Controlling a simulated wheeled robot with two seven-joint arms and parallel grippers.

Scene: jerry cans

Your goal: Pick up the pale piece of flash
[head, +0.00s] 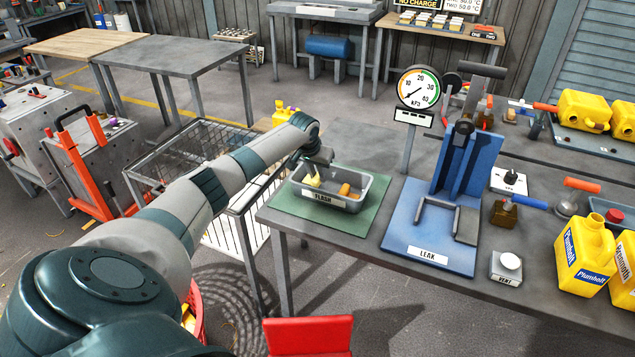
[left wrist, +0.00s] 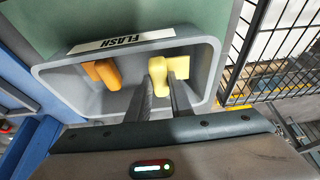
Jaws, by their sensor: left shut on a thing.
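The grey bin labelled FLASH (head: 330,198) stands on a green mat (head: 300,206) at the bench's left end. My left gripper (head: 316,170) reaches down into it from above. In the left wrist view its two fingers (left wrist: 162,88) are closed on the pale yellow piece of flash (left wrist: 157,74). The pale piece also shows in the head view (head: 312,180), partly hidden by the gripper. Yellow material (left wrist: 178,66) shows beside the right finger; I cannot tell if it is the same piece. An orange piece (head: 345,189) lies apart in the bin, left in the wrist view (left wrist: 103,73).
The blue LEAK fixture (head: 425,245) with a gauge (head: 418,88) stands right of the bin. A VENT button box (head: 507,267) and yellow jerry cans (head: 583,255) are further right. A wire cart (head: 240,215) stands left of the bench.

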